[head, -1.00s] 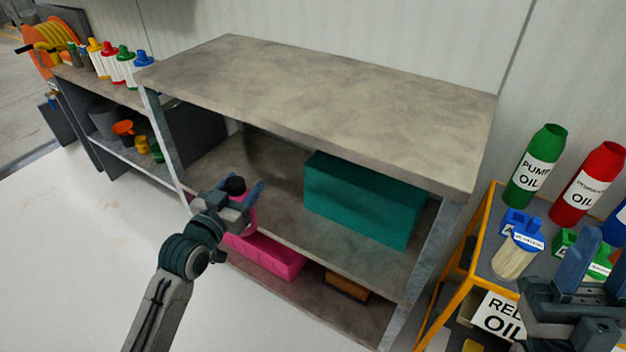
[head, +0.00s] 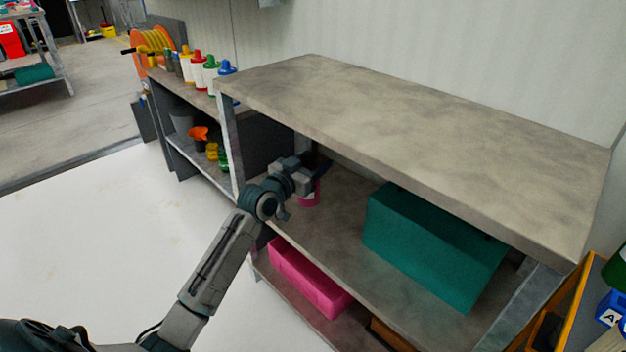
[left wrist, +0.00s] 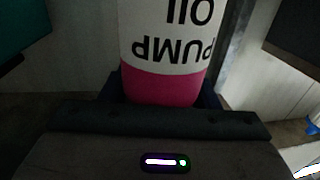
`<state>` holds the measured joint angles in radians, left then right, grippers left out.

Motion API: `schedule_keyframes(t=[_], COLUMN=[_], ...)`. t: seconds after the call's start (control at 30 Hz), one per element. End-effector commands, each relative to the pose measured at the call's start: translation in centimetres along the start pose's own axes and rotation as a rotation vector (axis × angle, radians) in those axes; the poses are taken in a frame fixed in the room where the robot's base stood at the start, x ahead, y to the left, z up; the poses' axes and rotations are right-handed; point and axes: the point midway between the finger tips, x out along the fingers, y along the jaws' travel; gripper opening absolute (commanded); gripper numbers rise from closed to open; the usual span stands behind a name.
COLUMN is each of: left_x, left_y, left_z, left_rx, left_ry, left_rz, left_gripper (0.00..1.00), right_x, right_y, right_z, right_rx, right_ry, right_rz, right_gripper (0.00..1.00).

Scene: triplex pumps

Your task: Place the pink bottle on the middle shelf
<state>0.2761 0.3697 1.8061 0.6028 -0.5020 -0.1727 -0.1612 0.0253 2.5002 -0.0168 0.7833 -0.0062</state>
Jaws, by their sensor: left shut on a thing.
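The pink bottle (head: 310,197) is mostly hidden behind my left gripper in the head view. It also fills the top middle of the left wrist view (left wrist: 165,85), with a white "PUMP OIL" label. My left gripper (head: 312,170) is shut on it, inside the shelf unit, over the left part of the middle shelf (head: 330,235) and under the top board. I cannot tell whether the bottle's base touches the shelf. My right gripper is out of view.
A teal box (head: 430,245) stands on the middle shelf to the right. The top board (head: 400,110) overhangs, and a metal post (head: 230,145) stands left of the arm. A pink bin (head: 305,280) sits on the bottom shelf. The middle shelf is bare between bottle and box.

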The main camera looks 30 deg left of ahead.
Motion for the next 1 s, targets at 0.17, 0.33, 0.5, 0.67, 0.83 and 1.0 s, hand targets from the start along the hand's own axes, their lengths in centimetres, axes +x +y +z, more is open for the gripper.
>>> schedule_keyframes(t=[0.17,0.33,0.5,0.67,0.83,1.0], left_x=[0.3,0.3,0.3,0.3,0.3,0.3], left_y=[-0.2,-0.2,-0.2,-0.2,-0.2,-0.2], left_z=[1.0,3.5,3.4,3.6,3.8,3.8], left_rx=[-0.001,-0.001,0.000,0.000,0.000,0.000], left_ry=[0.001,0.000,0.002,0.002,0.000,0.000], left_rz=[0.000,0.000,0.000,0.000,0.000,0.000], left_gripper=[0.07,0.07,0.07,0.07,0.75,0.77], right_x=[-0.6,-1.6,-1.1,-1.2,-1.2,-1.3], right_y=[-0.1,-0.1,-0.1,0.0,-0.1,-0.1], right_z=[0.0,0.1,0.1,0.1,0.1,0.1], right_rx=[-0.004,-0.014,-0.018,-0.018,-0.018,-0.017], right_ry=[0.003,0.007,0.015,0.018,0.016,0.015], right_rz=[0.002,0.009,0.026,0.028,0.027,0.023], right_gripper=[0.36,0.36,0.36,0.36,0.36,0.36])
